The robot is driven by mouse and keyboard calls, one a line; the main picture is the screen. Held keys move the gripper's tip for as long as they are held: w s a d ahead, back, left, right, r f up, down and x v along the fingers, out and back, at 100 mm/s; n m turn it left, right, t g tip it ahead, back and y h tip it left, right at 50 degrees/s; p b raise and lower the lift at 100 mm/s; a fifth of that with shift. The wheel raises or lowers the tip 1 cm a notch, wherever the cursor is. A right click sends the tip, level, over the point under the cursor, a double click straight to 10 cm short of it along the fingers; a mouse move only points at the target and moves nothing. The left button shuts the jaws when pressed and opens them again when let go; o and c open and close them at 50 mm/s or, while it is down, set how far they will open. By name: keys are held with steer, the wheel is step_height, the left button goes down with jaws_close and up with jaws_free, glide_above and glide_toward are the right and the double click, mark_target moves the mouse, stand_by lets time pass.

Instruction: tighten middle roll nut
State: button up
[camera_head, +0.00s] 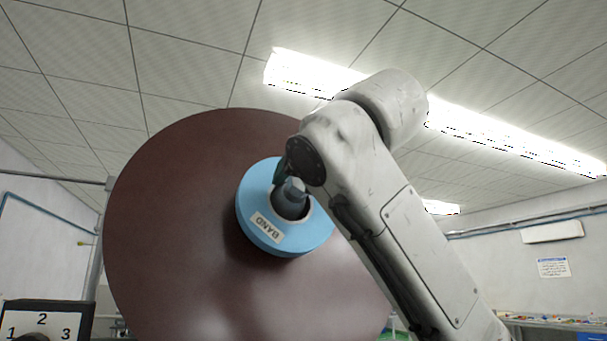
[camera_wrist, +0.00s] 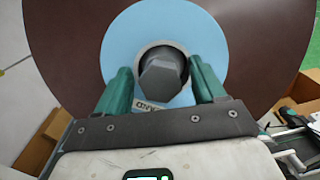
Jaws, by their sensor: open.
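The roll nut (camera_wrist: 161,76) is a dark grey hexagonal nut at the centre of the roll; it also shows in the head view (camera_head: 292,196). A light blue roll (camera_head: 283,236) labelled "BAND" surrounds it, in front of a large dark brown disc (camera_head: 165,215). My gripper (camera_wrist: 161,84) is open. Its two green fingers stand left and right of the nut in the wrist view, with gaps on both sides. I cannot tell how deep the fingertips reach. In the head view my wrist hides most of the fingers.
A panel numbered 1, 2, 3 (camera_head: 45,321) stands at the lower left. Cardboard boxes (camera_wrist: 44,141) show at the lower left of the wrist view, and another box (camera_wrist: 305,88) at the right. A cluttered bench (camera_head: 560,325) is at the far right.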

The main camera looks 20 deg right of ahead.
steer(key=shift+c, duration=0.3)
steer(key=c, duration=1)
steer(key=shift+o, duration=0.2)
